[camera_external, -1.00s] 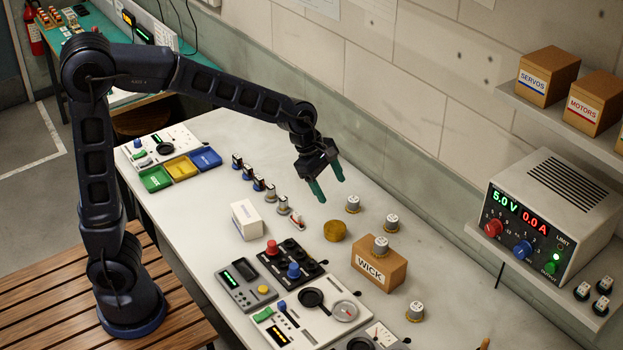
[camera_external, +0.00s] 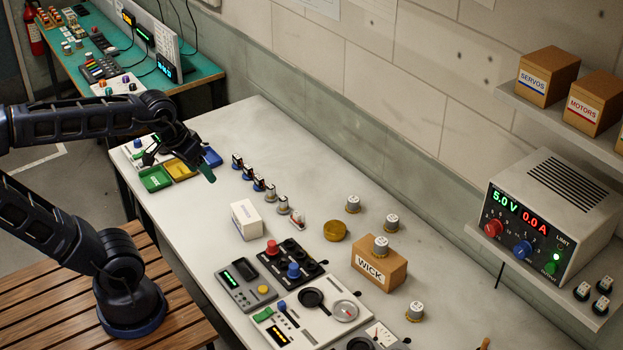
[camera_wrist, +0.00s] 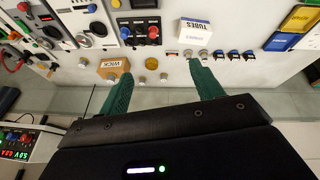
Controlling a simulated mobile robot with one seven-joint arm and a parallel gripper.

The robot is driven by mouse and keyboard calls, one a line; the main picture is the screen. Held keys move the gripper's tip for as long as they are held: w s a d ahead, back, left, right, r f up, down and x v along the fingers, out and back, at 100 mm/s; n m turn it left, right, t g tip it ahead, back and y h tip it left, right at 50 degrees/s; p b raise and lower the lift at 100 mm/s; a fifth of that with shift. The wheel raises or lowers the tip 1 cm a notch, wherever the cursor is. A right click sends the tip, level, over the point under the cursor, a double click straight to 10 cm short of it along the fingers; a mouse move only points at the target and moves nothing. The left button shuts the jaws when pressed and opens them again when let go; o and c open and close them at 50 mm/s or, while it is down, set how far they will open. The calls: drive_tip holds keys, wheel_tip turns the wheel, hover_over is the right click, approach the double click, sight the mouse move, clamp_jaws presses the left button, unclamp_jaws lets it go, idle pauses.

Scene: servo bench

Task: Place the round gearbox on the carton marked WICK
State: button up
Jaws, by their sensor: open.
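The carton marked WICK (camera_external: 378,272) stands on the bench, right of centre; it shows upside down in the wrist view (camera_wrist: 112,67). A round grey gearbox with a brass-coloured base (camera_external: 381,247) sits upright on its top. Similar round ones stand on the bench: one behind (camera_external: 353,204), one beside the carton (camera_external: 392,223), one in front (camera_external: 415,312). My gripper (camera_external: 184,163) is open and empty, at the bench's far left end near the coloured trays, well away from the carton. Its green fingers are apart in the wrist view (camera_wrist: 160,80).
A brass-coloured disc (camera_external: 335,231) lies left of the carton. A white box (camera_external: 247,219) and a row of small servos (camera_external: 259,183) stand further left. Control panels (camera_external: 318,310) fill the front edge. A power supply (camera_external: 545,215) stands on the right shelf. The bench's back left is clear.

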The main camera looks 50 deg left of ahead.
drive_tip(key=s, duration=0.1)
drive_tip(key=s+m, duration=0.1)
drive_tip(key=s+a+m, duration=0.1)
drive_tip(key=shift+a+f+y, duration=0.1)
drive_tip(key=shift+f+y, duration=0.25)
drive_tip(key=shift+y, duration=0.05)
